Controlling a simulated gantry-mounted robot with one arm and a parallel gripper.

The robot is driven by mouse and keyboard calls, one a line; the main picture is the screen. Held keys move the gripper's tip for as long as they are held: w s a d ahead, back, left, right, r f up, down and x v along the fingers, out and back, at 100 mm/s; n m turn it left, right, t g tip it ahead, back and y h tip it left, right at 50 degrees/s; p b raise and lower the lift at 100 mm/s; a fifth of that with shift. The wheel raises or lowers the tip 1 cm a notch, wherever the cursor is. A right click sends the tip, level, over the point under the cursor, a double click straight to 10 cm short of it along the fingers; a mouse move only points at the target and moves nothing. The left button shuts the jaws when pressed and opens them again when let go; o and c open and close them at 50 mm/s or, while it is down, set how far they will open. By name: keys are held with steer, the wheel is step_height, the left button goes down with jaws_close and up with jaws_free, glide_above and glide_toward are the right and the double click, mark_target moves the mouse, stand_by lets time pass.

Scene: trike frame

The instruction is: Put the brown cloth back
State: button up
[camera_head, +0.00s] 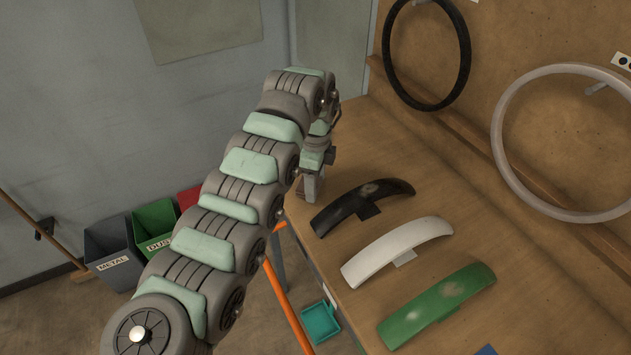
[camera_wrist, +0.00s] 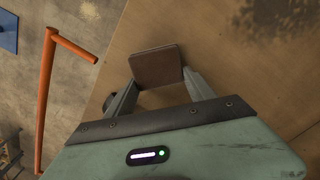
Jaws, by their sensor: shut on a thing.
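The brown cloth (camera_wrist: 157,67) shows in the wrist view as a small, flat, dark brown square between the fingertips. My gripper (camera_wrist: 158,84) is shut on it, with one finger on each side. In the head view my gripper (camera_head: 311,188) is at the left edge of the wooden bench, left of the black fender. The cloth is hard to make out there. I cannot tell whether the cloth touches the bench top or is held just above it.
Black (camera_head: 362,204), white (camera_head: 397,250) and green (camera_head: 437,304) fenders lie on the bench (camera_head: 490,240). A dark tyre (camera_head: 427,52) and a pale one (camera_head: 503,150) hang on the board behind. Bins (camera_head: 112,254) stand on the floor at left. An orange bar (camera_wrist: 47,100) is beside the bench.

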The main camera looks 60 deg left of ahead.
steer(key=shift+a+f, duration=0.1)
steer(key=shift+f, duration=0.45)
steer(key=shift+f, duration=0.2)
steer(key=o, duration=1.2)
steer(key=shift+r, duration=0.1)
step_height(320, 180, up, 12)
steer(key=b, duration=0.3)
steer(key=shift+r+b, duration=0.1)
steer(key=shift+b, duration=0.3)
